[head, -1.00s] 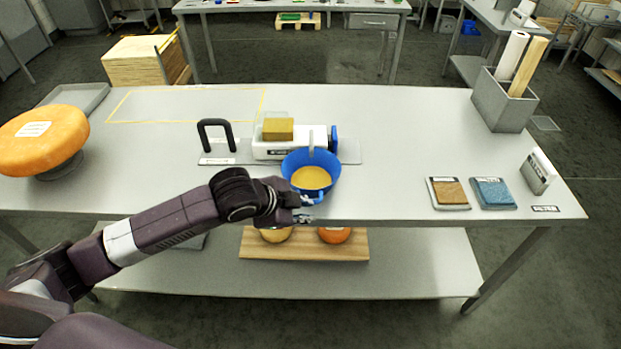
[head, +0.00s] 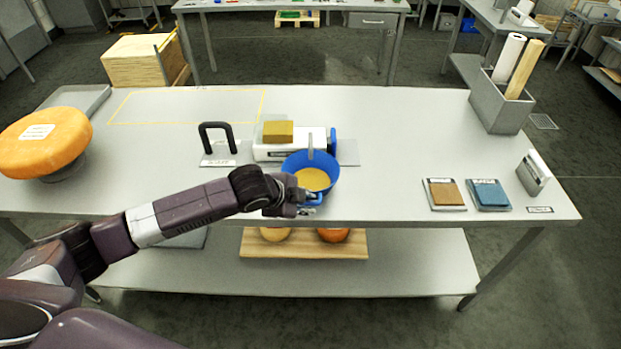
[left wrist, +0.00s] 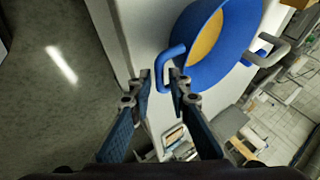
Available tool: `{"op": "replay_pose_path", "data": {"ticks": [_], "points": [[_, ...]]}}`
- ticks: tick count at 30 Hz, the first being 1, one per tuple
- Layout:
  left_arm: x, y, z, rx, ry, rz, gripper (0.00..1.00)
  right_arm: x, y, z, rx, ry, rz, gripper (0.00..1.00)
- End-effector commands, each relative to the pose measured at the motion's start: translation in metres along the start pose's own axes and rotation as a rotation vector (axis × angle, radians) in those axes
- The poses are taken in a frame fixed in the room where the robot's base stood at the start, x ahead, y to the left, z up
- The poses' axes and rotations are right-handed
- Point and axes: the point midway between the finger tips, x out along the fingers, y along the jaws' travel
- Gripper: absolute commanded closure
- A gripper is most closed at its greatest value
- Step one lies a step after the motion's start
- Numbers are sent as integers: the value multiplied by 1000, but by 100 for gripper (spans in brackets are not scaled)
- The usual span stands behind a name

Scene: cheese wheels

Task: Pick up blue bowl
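The blue bowl (head: 329,167) with a yellow inside stands near the front edge of the table, in front of the white slicer-like device. In the left wrist view the bowl (left wrist: 222,68) shows at the upper right, with a blue loop handle (left wrist: 166,64) pointing toward me. My left gripper (head: 311,204) is at the near side of the bowl, by this handle. In the left wrist view its two fingers (left wrist: 160,78) are apart, with the handle's outer bar between or just beyond the tips; contact cannot be made out. My right gripper is not in view.
The white device (head: 270,148) with a yellow block stands behind the bowl. A black handle (head: 216,133) is to its left. A large orange cheese wheel (head: 40,145) sits at the left. Right of the bowl the table (head: 385,180) is clear up to small sample pads (head: 489,194).

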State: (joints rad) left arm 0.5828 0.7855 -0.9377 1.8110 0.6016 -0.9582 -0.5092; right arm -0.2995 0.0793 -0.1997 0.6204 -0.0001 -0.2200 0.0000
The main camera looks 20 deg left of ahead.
Motion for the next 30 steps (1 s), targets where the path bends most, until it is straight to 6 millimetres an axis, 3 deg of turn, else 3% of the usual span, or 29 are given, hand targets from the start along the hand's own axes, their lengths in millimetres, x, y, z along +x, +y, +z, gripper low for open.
{"op": "replay_pose_path", "data": {"ticks": [8, 13, 30], "points": [[3, 0, 0, 0, 0, 0, 83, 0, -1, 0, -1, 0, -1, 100], [3, 0, 0, 0, 0, 0, 100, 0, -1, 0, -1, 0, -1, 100], [1, -1, -1, 0, 1, -2, 100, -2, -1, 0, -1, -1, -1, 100]]}}
